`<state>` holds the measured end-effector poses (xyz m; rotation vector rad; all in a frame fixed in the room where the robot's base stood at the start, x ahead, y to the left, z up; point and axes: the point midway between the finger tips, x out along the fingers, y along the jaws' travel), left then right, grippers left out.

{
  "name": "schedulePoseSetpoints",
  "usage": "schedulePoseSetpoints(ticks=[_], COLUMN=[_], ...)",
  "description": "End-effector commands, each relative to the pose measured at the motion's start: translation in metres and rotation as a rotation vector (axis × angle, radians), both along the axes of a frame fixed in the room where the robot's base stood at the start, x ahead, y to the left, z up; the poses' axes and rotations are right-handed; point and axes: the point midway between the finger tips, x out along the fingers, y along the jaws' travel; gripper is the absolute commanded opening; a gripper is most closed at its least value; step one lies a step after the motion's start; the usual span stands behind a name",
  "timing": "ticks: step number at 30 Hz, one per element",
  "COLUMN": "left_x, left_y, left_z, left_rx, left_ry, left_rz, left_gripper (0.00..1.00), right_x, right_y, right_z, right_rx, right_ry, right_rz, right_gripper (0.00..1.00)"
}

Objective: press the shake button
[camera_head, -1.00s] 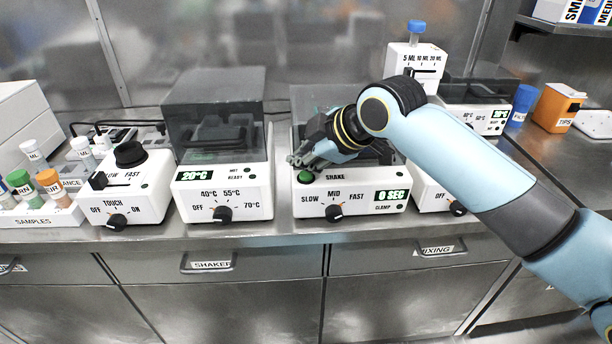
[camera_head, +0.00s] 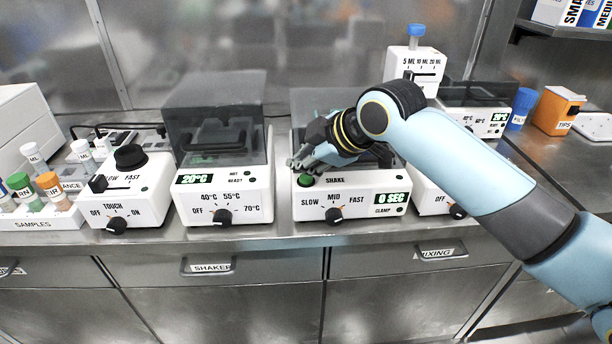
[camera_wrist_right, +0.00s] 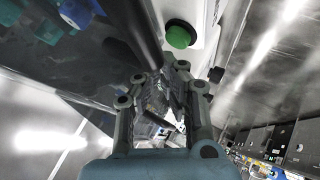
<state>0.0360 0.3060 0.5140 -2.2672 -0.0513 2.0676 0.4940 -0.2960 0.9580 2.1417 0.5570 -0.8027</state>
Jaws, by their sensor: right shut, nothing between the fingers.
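The shake button (camera_head: 305,180) is a round green button on the white front of the shaker, left of the word SHAKE. The shaker (camera_head: 322,201) has a speed knob pointing near MID and a display that seems to read 0 SEC. My right gripper (camera_head: 294,164) is shut and empty. Its fingertips are just behind and above the button in the head view. In the right wrist view the green button (camera_wrist_right: 180,35) shows whole, just beyond the closed fingertips (camera_wrist_right: 178,64). I cannot see contact. My left gripper is not in view.
A heater box (camera_head: 222,196) with a dark lid stands left of the shaker, and a touch mixer (camera_head: 128,200) further left. Another white device (camera_head: 430,202) stands close on the right, partly behind my arm. The bench's front strip is clear.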

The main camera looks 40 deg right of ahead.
Motion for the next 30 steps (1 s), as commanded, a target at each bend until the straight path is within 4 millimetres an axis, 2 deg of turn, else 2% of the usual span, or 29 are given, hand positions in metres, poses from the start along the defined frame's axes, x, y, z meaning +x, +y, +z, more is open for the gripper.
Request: schedulePoseSetpoints(ticks=[30], left_x=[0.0], left_y=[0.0], left_z=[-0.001], left_rx=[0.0], left_ry=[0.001], left_rz=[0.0], left_gripper=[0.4], right_x=[0.0], right_y=[0.0], right_z=[-0.01], right_rx=[0.0], right_ry=[0.0], right_rz=[0.0], right_gripper=[0.0])
